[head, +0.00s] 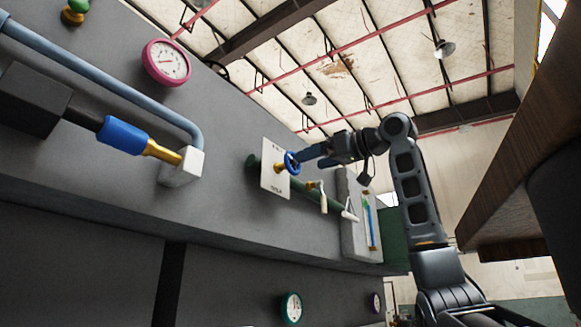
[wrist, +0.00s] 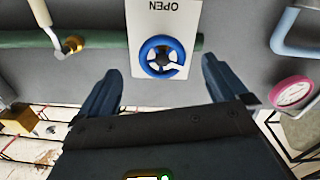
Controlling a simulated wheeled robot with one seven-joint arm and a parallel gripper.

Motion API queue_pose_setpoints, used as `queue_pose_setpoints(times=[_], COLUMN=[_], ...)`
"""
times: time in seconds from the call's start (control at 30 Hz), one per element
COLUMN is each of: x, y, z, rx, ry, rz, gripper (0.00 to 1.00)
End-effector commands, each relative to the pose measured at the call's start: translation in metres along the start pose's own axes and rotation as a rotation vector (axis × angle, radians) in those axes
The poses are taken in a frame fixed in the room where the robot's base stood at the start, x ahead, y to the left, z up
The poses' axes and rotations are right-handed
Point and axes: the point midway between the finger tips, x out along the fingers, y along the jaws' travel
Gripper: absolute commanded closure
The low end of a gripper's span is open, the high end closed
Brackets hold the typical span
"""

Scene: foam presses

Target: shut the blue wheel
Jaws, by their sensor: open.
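The blue wheel (head: 292,163) is mounted on a yellow stem in front of a white plate (head: 273,168) on the grey machine wall. In the wrist view the blue wheel (wrist: 162,57) is a ring with spokes, and the plate (wrist: 140,14) reads "OPEN", upside down. My gripper (head: 308,158) is close to the wheel in the head view. In the wrist view my gripper (wrist: 157,80) has its fingers spread wide, one on each side of the wheel. The fingers look apart from the wheel, and nothing is between them in their grip.
A green pipe (wrist: 100,39) runs behind the plate. A white-handled lever (head: 323,199) sits just right of the wheel. A pink gauge (head: 166,62) and a blue-grey pipe (head: 95,76) are on the left. A brown wooden surface (head: 510,150) overhangs on the right.

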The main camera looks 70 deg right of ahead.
Motion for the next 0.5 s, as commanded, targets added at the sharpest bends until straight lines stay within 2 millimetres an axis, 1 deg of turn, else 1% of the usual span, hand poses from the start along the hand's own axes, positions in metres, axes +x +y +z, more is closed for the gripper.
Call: queue_pose_setpoints(times=[0.07,0.17,0.5], x=[-0.002,0.005,0.055], y=[-0.001,-0.001,-0.001], z=[-0.005,-0.007,-0.007], rx=[-0.009,-0.011,-0.009], ry=[-0.006,-0.009,-0.009], rz=[0.003,0.002,0.001], gripper=[0.00,0.00,0.00])
